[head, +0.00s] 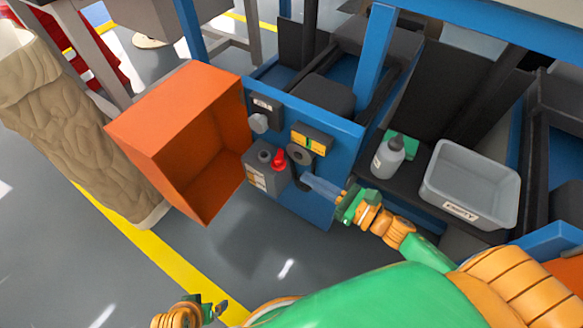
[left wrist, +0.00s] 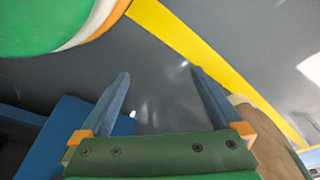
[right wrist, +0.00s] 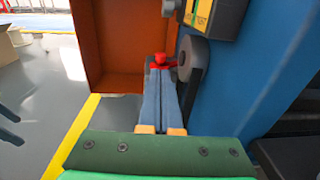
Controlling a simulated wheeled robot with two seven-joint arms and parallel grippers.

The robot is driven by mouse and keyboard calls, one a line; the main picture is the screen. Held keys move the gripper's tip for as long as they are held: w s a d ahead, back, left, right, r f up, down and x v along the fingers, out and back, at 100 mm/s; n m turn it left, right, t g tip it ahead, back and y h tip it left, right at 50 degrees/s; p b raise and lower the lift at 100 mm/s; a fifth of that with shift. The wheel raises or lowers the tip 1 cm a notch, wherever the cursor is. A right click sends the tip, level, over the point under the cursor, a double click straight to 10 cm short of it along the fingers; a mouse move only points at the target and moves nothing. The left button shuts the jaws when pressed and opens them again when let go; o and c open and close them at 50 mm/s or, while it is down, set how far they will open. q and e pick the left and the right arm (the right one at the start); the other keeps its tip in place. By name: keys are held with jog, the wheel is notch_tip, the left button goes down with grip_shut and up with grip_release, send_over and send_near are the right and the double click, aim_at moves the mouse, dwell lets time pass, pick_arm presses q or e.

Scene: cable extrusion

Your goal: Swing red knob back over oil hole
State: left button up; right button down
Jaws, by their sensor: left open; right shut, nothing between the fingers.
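The red knob (head: 279,160) sits on top of a small grey box (head: 258,178) on the front of the blue machine panel. A dark round opening (head: 264,156), which looks like the oil hole, shows to the left of the knob, apart from it. My right gripper (head: 306,180) is shut and empty, its blue fingers pointing at the knob from the right. In the right wrist view the knob (right wrist: 160,59) appears just beyond the fingertips (right wrist: 159,72); I cannot tell if they touch. My left gripper (left wrist: 157,72) is open and empty, low over the floor, far from the box.
An orange open bin (head: 180,130) stands left of the box. A dark grey round part (head: 300,154) and a yellow-labelled box (head: 312,139) are close beside the knob. A bottle (head: 388,157) and a grey tray (head: 470,183) are on the right shelf. Floor in front is clear.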

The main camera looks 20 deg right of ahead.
aim_at(281, 162)
jog(key=x, duration=0.6)
jog(key=shift+b, duration=0.35)
pick_arm(q)
jog(key=shift+w+r, duration=0.15)
jog(key=shift+r, duration=0.4)
jog(key=shift+w+r, duration=0.15)
jog(key=shift+r, duration=0.35)
jog(key=shift+d, duration=0.1)
pick_arm(e)
jog(key=shift+a, duration=0.15)
